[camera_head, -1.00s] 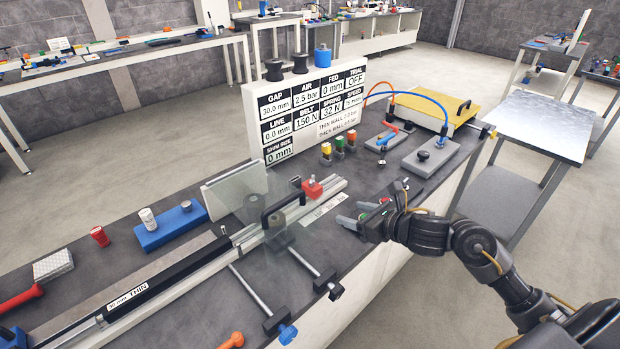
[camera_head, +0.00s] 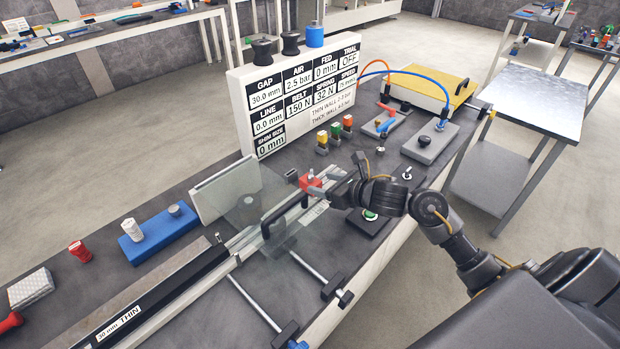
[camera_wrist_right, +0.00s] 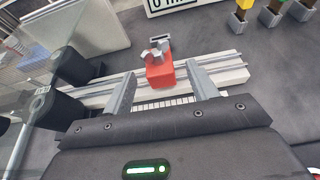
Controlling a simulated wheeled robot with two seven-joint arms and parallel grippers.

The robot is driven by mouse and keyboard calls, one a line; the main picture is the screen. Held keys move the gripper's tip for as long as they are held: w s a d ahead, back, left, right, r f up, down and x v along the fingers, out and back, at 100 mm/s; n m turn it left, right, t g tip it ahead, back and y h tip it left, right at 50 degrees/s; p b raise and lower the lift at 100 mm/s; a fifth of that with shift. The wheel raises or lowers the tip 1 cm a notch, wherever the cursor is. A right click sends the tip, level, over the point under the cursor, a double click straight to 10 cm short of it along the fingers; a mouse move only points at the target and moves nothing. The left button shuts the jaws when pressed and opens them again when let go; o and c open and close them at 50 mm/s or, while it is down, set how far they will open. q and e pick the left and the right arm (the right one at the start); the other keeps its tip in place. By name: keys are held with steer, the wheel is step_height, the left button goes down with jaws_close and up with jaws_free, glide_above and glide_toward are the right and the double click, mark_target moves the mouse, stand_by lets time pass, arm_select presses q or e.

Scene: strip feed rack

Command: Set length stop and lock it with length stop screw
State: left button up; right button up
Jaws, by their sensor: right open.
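The length stop appears to be a red block (camera_head: 309,182) on the pale rail. It also shows in the wrist view (camera_wrist_right: 160,74). A grey metal piece on top, perhaps the length stop screw (camera_wrist_right: 153,53), is seen there. My right gripper (camera_head: 325,184) is open at the block's right side, low over the rail. In the wrist view its two fingers stand left and right of the block, with visible gaps on both sides. In the head view the gripper partly hides the block. My left gripper is out of view.
A clear guard panel (camera_head: 245,205) and black handle (camera_head: 283,214) stand left of the block. A white display board (camera_head: 300,100) is behind. Colored small blocks (camera_head: 335,133) sit behind right. A green button box (camera_head: 370,216) is below my right wrist.

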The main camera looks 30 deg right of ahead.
mark_target(313, 181)
steer(key=x, duration=0.4)
steer(key=shift+w+a, duration=0.15)
steer(key=shift+p+x, duration=0.3)
steer(key=shift+x, duration=0.45)
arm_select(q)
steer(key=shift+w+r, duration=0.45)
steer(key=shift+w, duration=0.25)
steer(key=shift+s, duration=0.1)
arm_select(e)
steer(key=shift+c, duration=0.2)
jaws_close()
steer(key=shift+f+b, duration=0.15)
steer(key=shift+b, duration=0.8)
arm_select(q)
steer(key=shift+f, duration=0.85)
